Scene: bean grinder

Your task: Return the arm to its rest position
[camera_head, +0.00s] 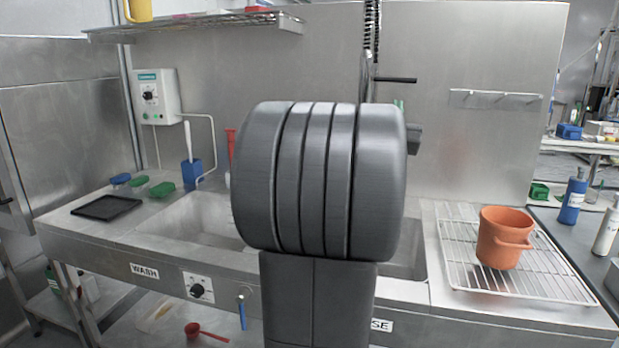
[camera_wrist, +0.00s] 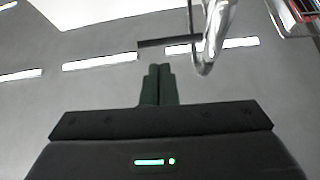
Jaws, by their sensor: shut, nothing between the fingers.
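My gripper (camera_wrist: 160,72) shows in the wrist view with its two dark green fingers together and nothing between them. The wrist view looks up toward a grey ceiling with bright light strips. In the head view my own grey arm fills the middle of the picture and hides most of my gripper. Small green tips (camera_head: 399,104) show just right of the arm, in front of the steel back panel.
A steel sink counter (camera_head: 80,225) runs across, its basins partly hidden by my arm. An orange bucket (camera_head: 503,238) stands on a wire rack (camera_head: 465,275) at right. A metal faucet (camera_wrist: 212,40) is near my fingers in the wrist view. A shelf (camera_head: 200,24) hangs upper left.

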